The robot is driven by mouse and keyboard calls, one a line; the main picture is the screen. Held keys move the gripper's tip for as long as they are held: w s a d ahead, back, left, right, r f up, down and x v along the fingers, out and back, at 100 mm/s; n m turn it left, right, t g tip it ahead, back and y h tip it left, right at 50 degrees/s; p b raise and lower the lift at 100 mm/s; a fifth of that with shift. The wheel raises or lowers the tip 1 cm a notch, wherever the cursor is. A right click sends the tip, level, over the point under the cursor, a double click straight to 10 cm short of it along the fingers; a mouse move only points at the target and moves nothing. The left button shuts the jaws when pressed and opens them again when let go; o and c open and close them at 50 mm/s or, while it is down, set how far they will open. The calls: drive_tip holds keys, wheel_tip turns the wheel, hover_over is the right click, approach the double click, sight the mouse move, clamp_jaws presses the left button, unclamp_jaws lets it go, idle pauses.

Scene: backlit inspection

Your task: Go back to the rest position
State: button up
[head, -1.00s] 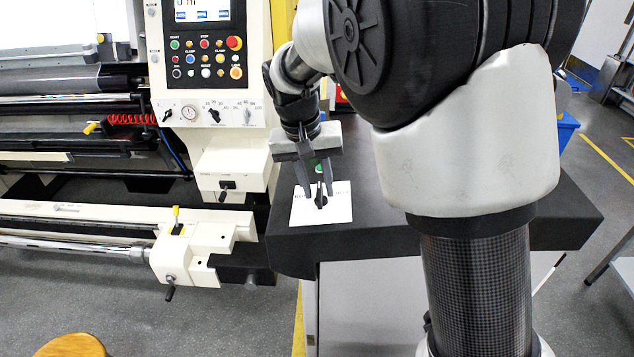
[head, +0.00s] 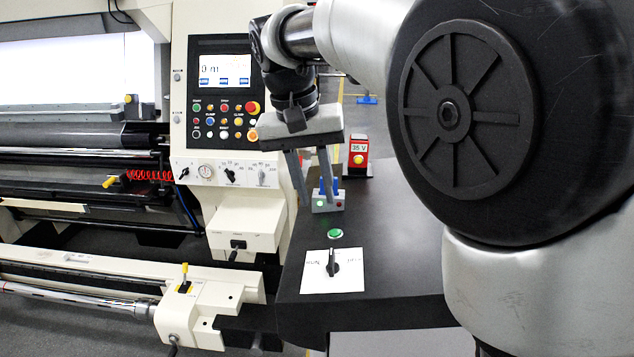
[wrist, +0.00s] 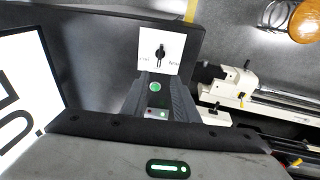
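My gripper (head: 320,202) is in the air above the black table (head: 400,285), its two fingers pointing down with a gap between them and nothing held. In the wrist view the fingers (wrist: 162,85) also stand apart. A white plate with a black rotary knob (head: 333,263) lies on the table below and in front of the fingers, apart from them. The knob's handle points roughly straight along the plate. The plate also shows in the wrist view (wrist: 175,66). A green button (head: 335,234) sits just behind it.
A small grey box (head: 328,204) with blue-topped switches stands behind the fingers, and a red unit marked 35 V (head: 358,158) stands further back. The machine's control panel (head: 222,100) rises close on the left. The table's right part is bare.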

drive_tip(key=shift+r, duration=0.25)
